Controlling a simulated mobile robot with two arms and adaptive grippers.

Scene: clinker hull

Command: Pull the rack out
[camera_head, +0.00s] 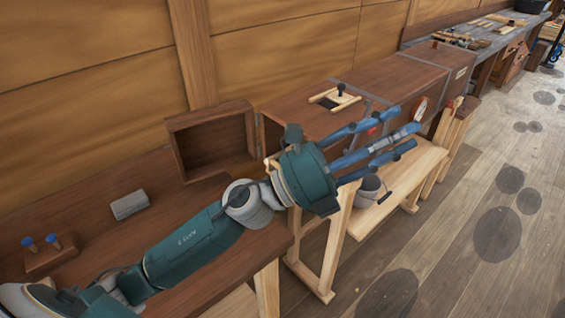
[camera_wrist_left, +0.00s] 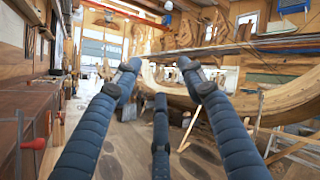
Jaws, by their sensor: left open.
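A long brown wooden box (camera_head: 300,105) lies on a pale trestle stand along the wall. A square, open-fronted wooden frame or door (camera_head: 176,150) stands at its near end. No rack can be made out; the box's near end is partly hidden behind my left gripper. My left gripper (camera_head: 410,128) is open and empty, its blue fingers pointing right, in front of the box's side. In the left wrist view its three spread fingers (camera_wrist_left: 160,75) hold nothing, and the box side (camera_wrist_left: 15,110) is at the left edge. My right gripper is not in view.
A grey bucket (camera_head: 368,192) stands on the stand's lower shelf. A brown bench (camera_head: 200,235) at the near left bears a grey block (camera_head: 130,204) and blue-topped pegs (camera_head: 53,241). Open plank floor (camera_head: 450,220) lies right. A curved wooden hull (camera_wrist_left: 240,100) shows in the wrist view.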

